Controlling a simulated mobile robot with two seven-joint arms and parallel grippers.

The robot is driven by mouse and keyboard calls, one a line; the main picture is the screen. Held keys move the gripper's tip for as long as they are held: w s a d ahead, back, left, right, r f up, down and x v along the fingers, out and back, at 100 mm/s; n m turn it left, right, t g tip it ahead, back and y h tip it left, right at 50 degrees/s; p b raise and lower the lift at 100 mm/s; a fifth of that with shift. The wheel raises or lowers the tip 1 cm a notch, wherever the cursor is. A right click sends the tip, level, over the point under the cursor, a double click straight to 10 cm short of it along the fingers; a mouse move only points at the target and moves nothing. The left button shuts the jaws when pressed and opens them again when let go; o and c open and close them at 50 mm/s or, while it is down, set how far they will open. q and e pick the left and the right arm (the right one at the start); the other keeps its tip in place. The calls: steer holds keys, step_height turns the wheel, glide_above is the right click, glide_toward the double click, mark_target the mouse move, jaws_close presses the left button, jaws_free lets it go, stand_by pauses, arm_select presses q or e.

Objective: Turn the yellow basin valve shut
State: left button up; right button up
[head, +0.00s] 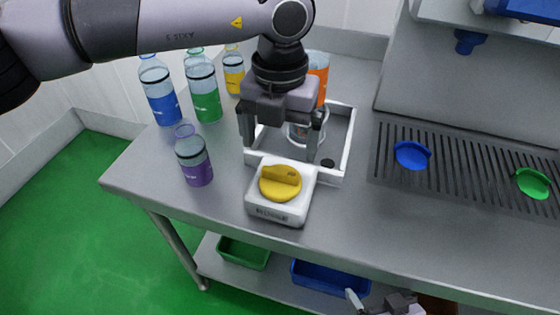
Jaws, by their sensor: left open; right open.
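The yellow valve knob (281,187) sits on top of a small white box (277,213) near the front edge of the grey table. Its raised grip bar lies roughly left to right in the head view. Lettering on the box front is too small to read. My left gripper (281,153) is open and points down, just beyond the knob, with its fingers apart and nothing between them that I can see it gripping. Whether its tips touch anything is unclear. My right gripper (375,298) is open and empty low at the bottom edge, in front of the table, and partly cut off.
A white-rimmed basin (348,150) holding a clear vessel (300,131) lies behind the box. A slotted grate (460,160) carries blue and green pieces.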

mark_target(280, 171)
arm_select(q)
step_height(280, 171, down, 7)
steer(key=shift+r+p, duration=0.1)
steer(key=shift+p, duration=0.55)
steer(key=c, duration=1.1)
